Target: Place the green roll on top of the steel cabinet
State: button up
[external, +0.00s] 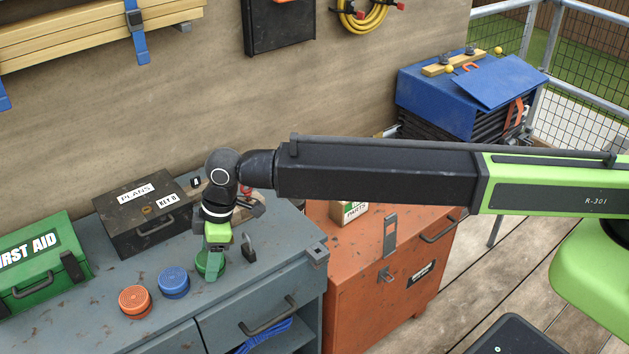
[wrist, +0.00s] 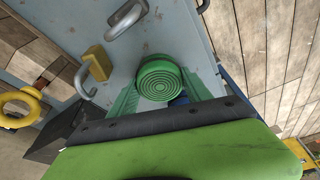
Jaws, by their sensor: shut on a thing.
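The green roll (external: 204,267) is between the fingers of my gripper (external: 211,262), at the right end of the grey-blue steel cabinet (external: 262,283). In the wrist view the round, ridged top of the green roll (wrist: 159,80) sits between the two green fingers, which are shut on it. The cabinet's pale surface (wrist: 187,30) shows behind it. The roll is at or just over the cabinet top; I cannot tell whether it touches. My gripper points down and partly hides the roll in the external view.
A blue roll (external: 173,282) and an orange roll (external: 135,301) stand on the cabinet to the left. A dark PLANS box (external: 150,222) and green first aid box (external: 40,262) stand behind and left. An orange chest (external: 350,275) is on the right.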

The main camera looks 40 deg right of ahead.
jog(key=o, duration=1.5)
jog(key=shift+f, duration=0.15)
jog(key=shift+c, duration=0.2)
jog(key=p+v, duration=1.2)
